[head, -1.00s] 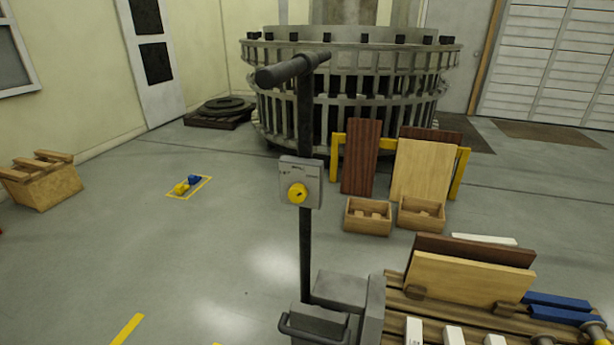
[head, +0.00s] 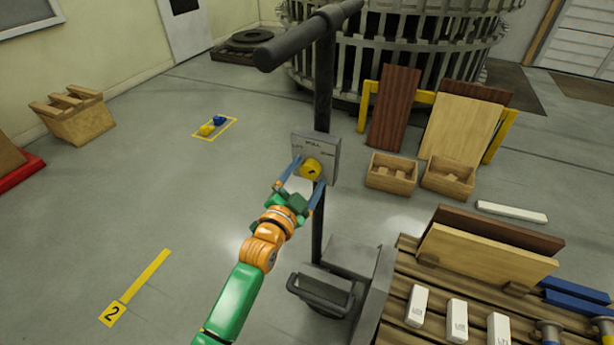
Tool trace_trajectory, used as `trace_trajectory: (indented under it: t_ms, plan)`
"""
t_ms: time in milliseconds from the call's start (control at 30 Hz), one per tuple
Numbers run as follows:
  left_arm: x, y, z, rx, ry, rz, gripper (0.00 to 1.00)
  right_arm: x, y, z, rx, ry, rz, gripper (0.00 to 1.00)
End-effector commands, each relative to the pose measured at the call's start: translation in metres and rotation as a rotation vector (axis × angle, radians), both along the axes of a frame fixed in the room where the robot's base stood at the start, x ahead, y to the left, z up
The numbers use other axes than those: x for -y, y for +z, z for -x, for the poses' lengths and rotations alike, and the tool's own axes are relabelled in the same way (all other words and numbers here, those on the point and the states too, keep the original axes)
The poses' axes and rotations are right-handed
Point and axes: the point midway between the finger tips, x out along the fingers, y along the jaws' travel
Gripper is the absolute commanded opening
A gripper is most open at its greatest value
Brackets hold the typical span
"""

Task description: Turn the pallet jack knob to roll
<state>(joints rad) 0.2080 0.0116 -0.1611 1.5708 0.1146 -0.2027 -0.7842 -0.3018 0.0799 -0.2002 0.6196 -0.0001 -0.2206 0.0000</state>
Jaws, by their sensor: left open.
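The pallet jack's grey control box (head: 325,148) sits on its black upright post, below the T-shaped handle (head: 305,35). The word "ROLL" shows above the knob; the other markings are too small to read surely. My left gripper (head: 308,172) is open, with one blue finger to the left of the knob and the other to its lower right. Whether the fingers touch the knob I cannot tell. My right gripper is not in view.
The jack's grey body (head: 345,265) stands below the post. A wooden pallet (head: 385,300) at the lower right carries boards, white blocks and blue pieces. Two wooden boxes (head: 391,174) stand by a yellow rack. The floor to the left is mostly clear.

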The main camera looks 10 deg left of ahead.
Motion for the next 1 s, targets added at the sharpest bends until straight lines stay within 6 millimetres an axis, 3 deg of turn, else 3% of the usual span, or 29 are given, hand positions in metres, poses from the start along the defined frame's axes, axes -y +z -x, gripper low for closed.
trace_trajectory:
  t_ms: [200, 500, 533, 1000]
  plan:
    - [0.0, 0.0, -0.001, 0.0, 0.0, 0.0, 0.86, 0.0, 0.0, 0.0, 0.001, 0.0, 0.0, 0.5]
    - [0.0, 0.0, 0.0, -0.001, 0.0, 0.0, 0.05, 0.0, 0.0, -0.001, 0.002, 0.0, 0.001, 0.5]
    - [0.0, 0.0, 0.0, -0.001, 0.0, 0.0, 0.01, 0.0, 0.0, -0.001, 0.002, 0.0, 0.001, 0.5]
    - [0.0, 0.002, -0.001, -0.032, 0.0, 0.154, 0.01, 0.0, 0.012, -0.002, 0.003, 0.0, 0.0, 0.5]
